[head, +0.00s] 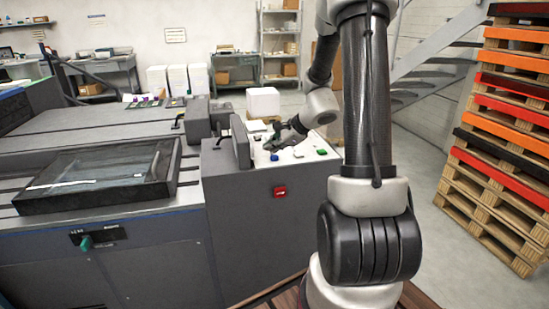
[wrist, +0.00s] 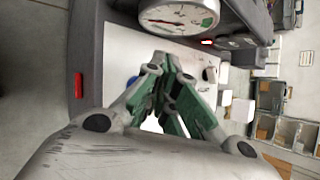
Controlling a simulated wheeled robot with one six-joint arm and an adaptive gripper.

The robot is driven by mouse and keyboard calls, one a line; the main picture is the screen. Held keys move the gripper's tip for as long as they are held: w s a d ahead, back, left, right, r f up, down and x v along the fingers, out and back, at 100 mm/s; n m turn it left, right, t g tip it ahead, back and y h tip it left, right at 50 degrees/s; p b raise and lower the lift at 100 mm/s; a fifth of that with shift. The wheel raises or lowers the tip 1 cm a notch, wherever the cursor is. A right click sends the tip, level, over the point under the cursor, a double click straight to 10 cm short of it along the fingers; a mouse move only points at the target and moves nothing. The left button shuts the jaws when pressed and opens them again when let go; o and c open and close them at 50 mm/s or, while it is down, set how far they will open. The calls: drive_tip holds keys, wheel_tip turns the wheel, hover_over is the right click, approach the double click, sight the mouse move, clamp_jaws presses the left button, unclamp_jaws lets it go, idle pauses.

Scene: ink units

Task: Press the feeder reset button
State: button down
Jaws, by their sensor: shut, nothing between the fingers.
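The console (head: 250,185) of the grey machine has a light top panel with several small buttons. A blue button (head: 274,157), a white one (head: 298,154) and a green one (head: 321,151) show in the head view; I cannot read which is the feeder reset. My gripper (head: 270,146) is shut and empty, low over the panel near the blue button. In the wrist view my gripper (wrist: 160,65) points at the panel, and the blue button (wrist: 131,83) shows partly beside a finger. I cannot tell whether the fingertips touch anything. The fingers hide part of the panel.
A red switch (head: 280,191) sits on the console's front face. A round dial gauge (wrist: 180,14) stands at the panel's edge in the wrist view. A dark-framed tray (head: 100,178) lies on the machine to the left. Stacked pallets (head: 505,140) stand at right, with clear floor before them.

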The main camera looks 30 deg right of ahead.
sight(273, 158)
idle(0.8)
drive_tip(key=shift+f, duration=0.4)
drive_tip(key=shift+f, duration=0.4)
idle(0.5)
idle(0.3)
drive_tip(key=shift+r, duration=0.85)
drive_tip(key=shift+r, duration=2.5)
